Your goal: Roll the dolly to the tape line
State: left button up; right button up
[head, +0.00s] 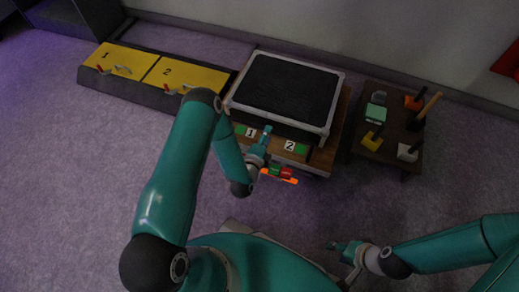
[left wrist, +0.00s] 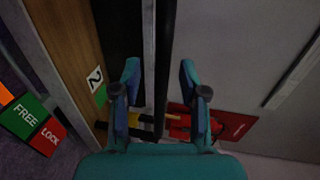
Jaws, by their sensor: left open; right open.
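The dolly is a low wooden platform (head: 324,160) carrying a black-topped case with a pale metal rim (head: 290,88). Green labels 1 and 2 mark its near side, and label 2 (left wrist: 96,78) shows in the left wrist view. A green and red FREE/LOCK plate (left wrist: 37,123) and an orange strip (head: 280,179) are by the near side. My left gripper (head: 262,143) is open over the dolly's near edge; a dark bar (left wrist: 166,60) shows between its fingers, contact unclear. My right gripper (head: 343,257) is open and empty, low near my base. I cannot make out a tape line.
A low bench with yellow lids 1 and 2 (head: 150,68) runs along the wall at left. A dark side table (head: 397,140) with several small tools stands right of the dolly. A red item (head: 508,62) is at the far right wall. Carpet at left and front is clear.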

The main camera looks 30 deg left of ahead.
pick_arm(q)
jog(key=v, duration=0.9)
jog(key=shift+s+d, duration=0.1)
